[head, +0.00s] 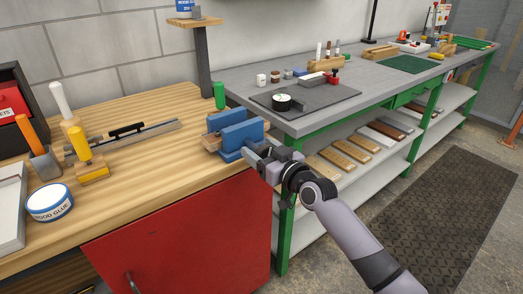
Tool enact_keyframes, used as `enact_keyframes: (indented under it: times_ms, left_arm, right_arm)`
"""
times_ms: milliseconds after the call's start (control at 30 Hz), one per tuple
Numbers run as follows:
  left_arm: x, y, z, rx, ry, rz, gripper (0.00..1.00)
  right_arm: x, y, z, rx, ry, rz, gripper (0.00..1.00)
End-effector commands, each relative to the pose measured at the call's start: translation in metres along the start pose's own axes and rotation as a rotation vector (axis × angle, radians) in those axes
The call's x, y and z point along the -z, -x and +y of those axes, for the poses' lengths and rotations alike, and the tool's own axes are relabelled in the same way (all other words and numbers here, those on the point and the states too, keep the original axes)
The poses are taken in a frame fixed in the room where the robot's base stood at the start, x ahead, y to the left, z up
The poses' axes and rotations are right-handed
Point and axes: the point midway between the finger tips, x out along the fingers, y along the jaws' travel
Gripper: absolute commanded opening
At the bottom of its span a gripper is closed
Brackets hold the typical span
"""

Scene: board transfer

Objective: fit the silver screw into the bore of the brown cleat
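My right gripper (252,154) is at the right edge of the wooden bench, close against the blue vise (238,134). Its fingertips are small and partly hidden by the vise and the gripper's own body, so I cannot tell whether they are open or hold anything. I cannot make out the silver screw in the head view. I cannot pick out the brown cleat for certain either; several brown and tan boards (352,151) lie on the shelf of the green-legged bench. My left gripper is not in view.
The wooden bench (150,205) holds a glue tub (49,202), several coloured-handled tools and a metal bar (125,138). A green-handled tool (219,95) stands behind the vise. The grey bench (300,118) carries a dark mat, a tape roll (283,102) and wooden blocks.

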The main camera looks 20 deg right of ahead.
Motion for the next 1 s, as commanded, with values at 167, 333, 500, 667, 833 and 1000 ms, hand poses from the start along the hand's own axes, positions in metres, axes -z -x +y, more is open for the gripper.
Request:
enact_keyframes:
  times_ms: [167,333,500,667,833,1000]
  left_arm:
    - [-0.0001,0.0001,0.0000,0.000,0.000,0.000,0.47]
    - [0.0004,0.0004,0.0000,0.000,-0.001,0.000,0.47]
    - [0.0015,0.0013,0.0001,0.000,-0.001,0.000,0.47]
    - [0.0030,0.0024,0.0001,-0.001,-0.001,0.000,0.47]
    - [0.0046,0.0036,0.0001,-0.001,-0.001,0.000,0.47]
    - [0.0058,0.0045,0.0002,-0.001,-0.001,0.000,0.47]
  right_arm:
    - [0.0000,0.0002,0.0000,0.000,-0.001,0.000,0.36]
    - [0.0001,0.0003,0.0002,0.000,-0.022,0.000,0.36]
    - [0.0002,0.0003,0.0006,0.000,-0.093,-0.001,0.36]
    - [0.0003,0.0003,0.0013,0.000,-0.208,-0.001,0.36]
    - [0.0002,0.0003,0.0022,0.000,-0.356,0.000,0.36]
    - [-0.0003,0.0003,0.0030,0.000,-0.504,0.000,0.36]
